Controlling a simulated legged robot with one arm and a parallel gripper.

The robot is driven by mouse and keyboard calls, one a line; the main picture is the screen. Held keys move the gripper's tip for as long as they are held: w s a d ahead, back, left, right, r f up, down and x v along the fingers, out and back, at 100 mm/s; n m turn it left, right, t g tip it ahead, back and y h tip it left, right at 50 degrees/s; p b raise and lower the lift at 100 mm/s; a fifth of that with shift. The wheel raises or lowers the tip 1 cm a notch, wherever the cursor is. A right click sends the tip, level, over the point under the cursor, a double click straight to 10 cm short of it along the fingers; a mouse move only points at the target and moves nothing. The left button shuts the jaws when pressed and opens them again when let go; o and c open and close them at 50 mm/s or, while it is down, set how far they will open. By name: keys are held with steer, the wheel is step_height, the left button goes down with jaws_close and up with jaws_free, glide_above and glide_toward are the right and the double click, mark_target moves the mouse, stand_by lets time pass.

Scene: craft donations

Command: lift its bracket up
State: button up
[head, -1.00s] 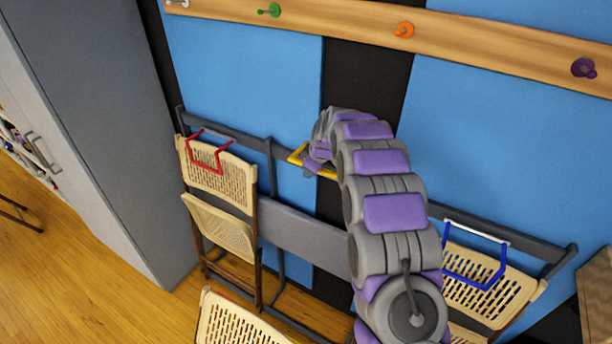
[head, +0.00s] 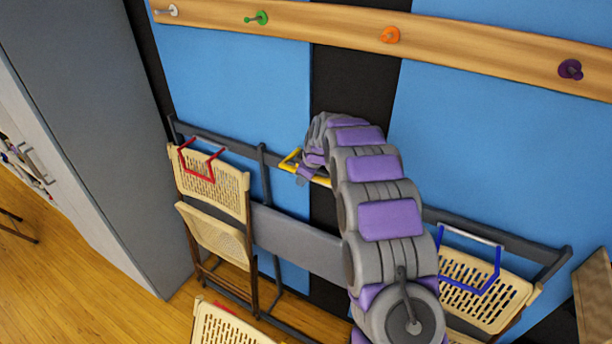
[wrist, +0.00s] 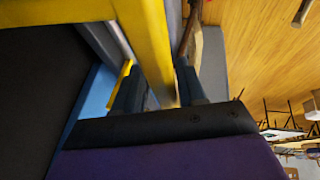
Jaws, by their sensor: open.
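A yellow bracket (head: 290,161) sits on the grey rack's top rail at the middle, partly hidden by my arm. My gripper (head: 304,179) is at this bracket. In the wrist view the yellow bracket (wrist: 154,42) is large, and one bar of it runs down between the two dark fingers of my gripper (wrist: 158,82). The fingers are apart, and I cannot tell whether either touches the bar. A red bracket (head: 183,166) is at the left end of the rail and a blue bracket (head: 497,268) at the right.
Beige folding chairs hang on the rack (head: 290,238) under the red bracket (head: 208,177) and the blue one. Another chair (head: 225,325) stands in front. A wooden strip with coloured pegs (head: 390,35) runs above. A grey cabinet (head: 90,130) stands left, with open floor before it.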

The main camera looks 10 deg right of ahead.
steer(key=shift+a, duration=0.1)
steer(key=shift+a+r, duration=0.15)
steer(key=shift+r, duration=0.15)
steer(key=b+v, duration=0.1)
steer(key=v, duration=1.5)
steer(key=shift+s+d+r+b, duration=0.15)
steer(key=shift+d+r+b, duration=0.1)
steer(key=shift+b, duration=0.1)
steer(key=shift+d, duration=0.1)
steer(key=s+f+m+g+b, duration=0.2)
steer(key=s+f, duration=0.5)
steer(key=s, duration=1)
steer(key=s+f+m+g+h+b, duration=0.1)
steer(key=s+f+m+b, duration=0.4)
steer(key=s, duration=1.2)
steer(key=s+f+m+g+h+b, duration=0.1)
steer(key=s+f+m+g+b, duration=0.2)
steer(key=s, duration=1.4)
step_height(320, 180, down, 6)
steer(key=m+b, duration=0.1)
steer(key=b, duration=0.3)
steer(key=shift+s+d+g, duration=0.15)
steer(key=shift+d+g, duration=0.15)
steer(key=shift+d, duration=0.1)
